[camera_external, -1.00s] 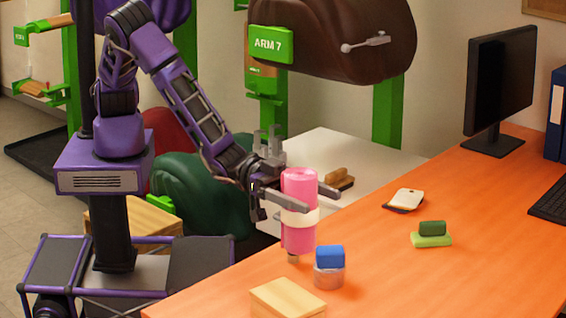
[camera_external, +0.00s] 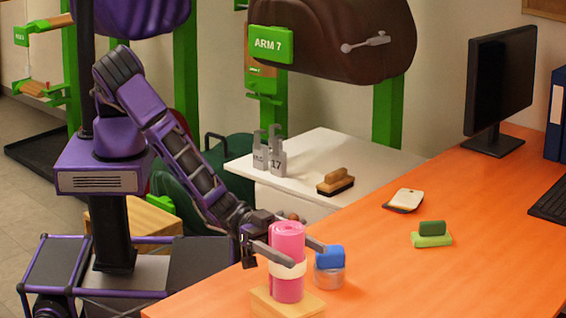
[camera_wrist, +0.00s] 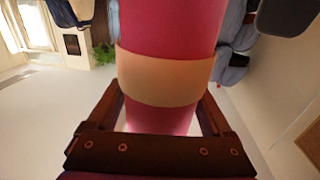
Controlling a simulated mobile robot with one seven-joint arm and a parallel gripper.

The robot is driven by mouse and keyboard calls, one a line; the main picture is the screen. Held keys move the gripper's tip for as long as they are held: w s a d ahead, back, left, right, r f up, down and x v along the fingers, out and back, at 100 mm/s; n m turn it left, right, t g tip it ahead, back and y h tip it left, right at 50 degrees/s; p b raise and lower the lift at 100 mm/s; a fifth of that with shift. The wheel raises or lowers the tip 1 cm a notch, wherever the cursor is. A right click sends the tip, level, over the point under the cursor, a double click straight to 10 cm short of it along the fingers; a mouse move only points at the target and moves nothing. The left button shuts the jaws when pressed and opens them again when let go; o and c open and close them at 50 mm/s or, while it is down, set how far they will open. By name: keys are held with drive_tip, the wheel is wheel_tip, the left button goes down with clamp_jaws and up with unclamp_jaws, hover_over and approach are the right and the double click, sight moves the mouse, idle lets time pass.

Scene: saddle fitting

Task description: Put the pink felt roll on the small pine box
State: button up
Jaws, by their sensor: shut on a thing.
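The pink felt roll (camera_external: 288,243) stands upright with a cream band around its middle. My gripper (camera_external: 290,256) is shut on it, one finger on each side near the band. The small pine box (camera_external: 262,302) lies at the front edge of the orange desk. The roll's lower end is over the box and hides part of its top; I cannot tell for sure whether it touches. In the wrist view the roll (camera_wrist: 172,30) fills the middle between my fingers, and the box is not visible there.
A clear jar with a blue block (camera_external: 329,260) stands close to the right of the roll, beside my finger. A green block on a lighter pad (camera_external: 431,236) and a white card-like item (camera_external: 406,199) lie farther back. A brush (camera_external: 335,181) is on the white cabinet behind.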

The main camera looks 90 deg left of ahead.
drive_tip(key=shift+f, duration=0.2)
drive_tip(key=o, duration=1.2)
drive_tip(key=shift+r, duration=0.2)
drive_tip(key=shift+r, duration=0.1)
drive_tip(key=v, duration=1.2)
drive_tip(key=shift+b, duration=0.4)
drive_tip(key=shift+w, duration=0.1)
